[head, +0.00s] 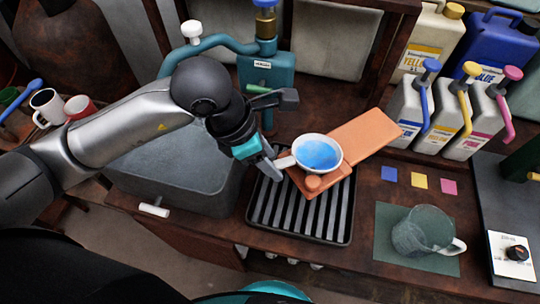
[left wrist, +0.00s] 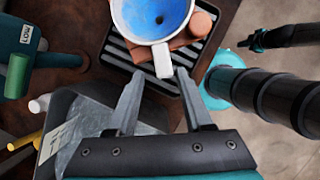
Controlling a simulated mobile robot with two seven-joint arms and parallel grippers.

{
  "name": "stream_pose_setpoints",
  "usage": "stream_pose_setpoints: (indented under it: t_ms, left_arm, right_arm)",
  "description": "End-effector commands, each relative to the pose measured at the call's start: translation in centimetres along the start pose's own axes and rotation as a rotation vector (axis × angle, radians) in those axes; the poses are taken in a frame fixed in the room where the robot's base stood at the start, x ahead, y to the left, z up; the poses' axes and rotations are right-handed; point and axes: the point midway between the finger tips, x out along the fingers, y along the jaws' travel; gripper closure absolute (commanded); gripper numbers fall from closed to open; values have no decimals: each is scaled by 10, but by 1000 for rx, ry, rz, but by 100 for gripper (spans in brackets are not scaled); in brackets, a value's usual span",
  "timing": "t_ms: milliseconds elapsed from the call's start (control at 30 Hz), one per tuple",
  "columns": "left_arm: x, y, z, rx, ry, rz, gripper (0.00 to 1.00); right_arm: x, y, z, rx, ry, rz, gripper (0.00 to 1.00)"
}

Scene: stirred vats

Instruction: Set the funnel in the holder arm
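A white round vessel (head: 318,153) with a blue inside and a short handle is the best match for the funnel. It stands on or over a flat terracotta-coloured board (head: 362,139); I cannot tell if that board is the holder arm. My left gripper (head: 276,170) is beside the vessel's left side. In the left wrist view my gripper (left wrist: 159,76) is open, its fingertips spread around the handle end, apparently not touching.
The board lies over a black slatted tray (head: 301,234). A grey basin (head: 176,178) is left, teal piping (head: 265,72) behind. Pump jugs (head: 440,125) stand at back right. A glass jug (head: 421,231) stands on a green mat (head: 388,262). Mugs (head: 47,104) are far left.

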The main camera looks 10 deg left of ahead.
Motion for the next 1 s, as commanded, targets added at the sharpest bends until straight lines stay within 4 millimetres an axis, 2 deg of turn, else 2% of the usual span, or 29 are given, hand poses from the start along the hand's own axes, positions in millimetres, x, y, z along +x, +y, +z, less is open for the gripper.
stream_pose_setpoints:
  t_ms: [300,467,567,867,967,1000]
  left_arm:
    - [-1,1,1,-1,-4,2,41]
    - [-15,2,2,-1,-5,6,41]
    - [-34,2,2,1,-5,7,41]
    - [-109,2,1,1,-3,10,41]
    - [-134,1,2,-1,-1,7,41]
    - [-136,0,1,-3,0,1,41]
  right_arm:
    - [0,0,0,0,0,0,100]
    - [-3,0,0,0,0,0,100]
    - [-7,0,-1,0,0,0,100]
    - [-21,0,-2,0,0,0,100]
    - [-35,1,-3,0,0,0,100]
    - [-40,1,-4,0,0,0,100]
